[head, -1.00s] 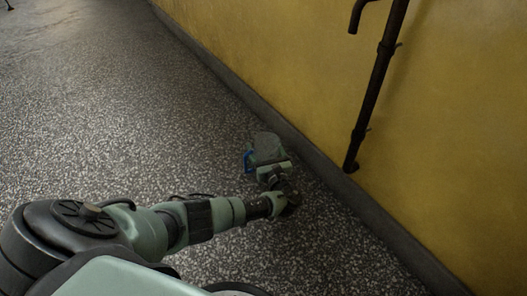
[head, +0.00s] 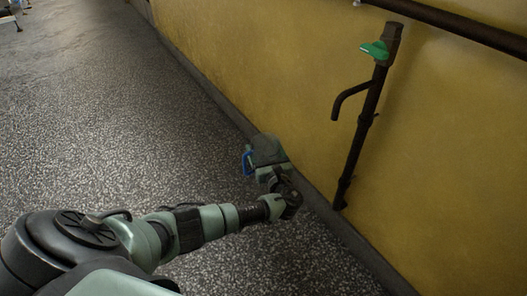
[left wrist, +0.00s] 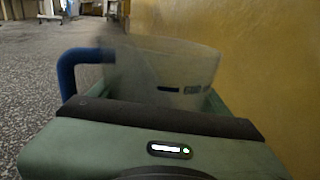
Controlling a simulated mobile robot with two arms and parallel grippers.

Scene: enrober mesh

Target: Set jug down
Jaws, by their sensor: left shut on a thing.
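The jug is translucent grey with a blue handle. In the head view the jug (head: 249,161) shows mostly as its blue handle and a grey body, beyond my left gripper (head: 268,168). My left gripper is shut on it. In the left wrist view the jug (left wrist: 165,72) stands roughly upright in front of the gripper, its blue handle on the left. The gripper body hides its lower part, so I cannot tell whether it touches the floor. My right gripper is not in view.
A yellow wall (head: 450,150) with a dark skirting runs along the right. A dark pipe (head: 362,140) with a bent spout and a green lever (head: 375,50) stands against it. A horizontal pipe (head: 450,22) is higher up. The speckled floor (head: 110,120) at left is clear.

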